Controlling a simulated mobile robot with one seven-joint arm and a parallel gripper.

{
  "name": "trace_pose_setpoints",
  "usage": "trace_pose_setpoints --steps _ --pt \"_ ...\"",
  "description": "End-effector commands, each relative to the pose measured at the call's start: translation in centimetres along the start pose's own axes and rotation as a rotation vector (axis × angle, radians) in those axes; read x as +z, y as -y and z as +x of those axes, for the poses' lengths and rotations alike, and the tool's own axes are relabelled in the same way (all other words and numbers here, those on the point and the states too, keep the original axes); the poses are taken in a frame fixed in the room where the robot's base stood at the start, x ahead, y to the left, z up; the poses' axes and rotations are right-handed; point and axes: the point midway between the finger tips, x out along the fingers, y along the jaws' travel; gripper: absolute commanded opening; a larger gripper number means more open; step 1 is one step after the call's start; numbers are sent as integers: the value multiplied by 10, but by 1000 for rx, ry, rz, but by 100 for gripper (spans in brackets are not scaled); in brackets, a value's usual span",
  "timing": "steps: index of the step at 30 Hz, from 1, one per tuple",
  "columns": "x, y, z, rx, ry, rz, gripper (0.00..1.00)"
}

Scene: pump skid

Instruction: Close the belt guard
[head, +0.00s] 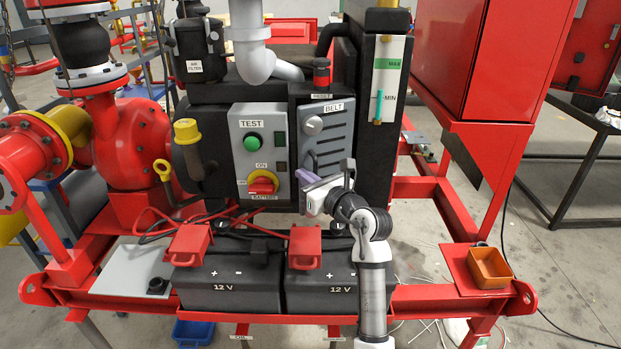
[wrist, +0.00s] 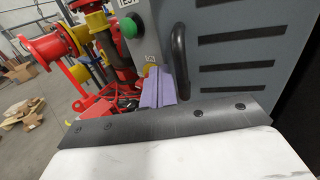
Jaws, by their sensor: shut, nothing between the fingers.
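The belt guard (head: 335,142) is a grey slotted panel under the BELT label, with a round grey knob near its top. It stands right of the TEST panel; I cannot tell whether it sits flush. In the wrist view the guard (wrist: 235,48) fills the upper right, with dark slots and a black bar handle (wrist: 179,62). My gripper (head: 303,177) is at the guard's lower left in the head view. Its purple fingers (wrist: 161,86) are shut together and empty, just left of the handle in the wrist view. Contact with the guard is not clear. My wrist hides the guard's lower part.
The TEST panel (head: 258,150), with a green button and a red-and-yellow switch, is close left of my gripper. Two black batteries (head: 228,280) with red terminal covers stand below. A red cabinet (head: 468,58) overhangs at the right. An orange bin (head: 489,267) sits on the right frame.

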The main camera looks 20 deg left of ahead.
Motion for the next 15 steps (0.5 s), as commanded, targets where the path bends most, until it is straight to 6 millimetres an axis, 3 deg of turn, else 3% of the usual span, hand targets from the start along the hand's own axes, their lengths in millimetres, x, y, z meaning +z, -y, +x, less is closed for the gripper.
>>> trace_pose_setpoints --steps 15 --pt "1 5 46 8 0 0 0"
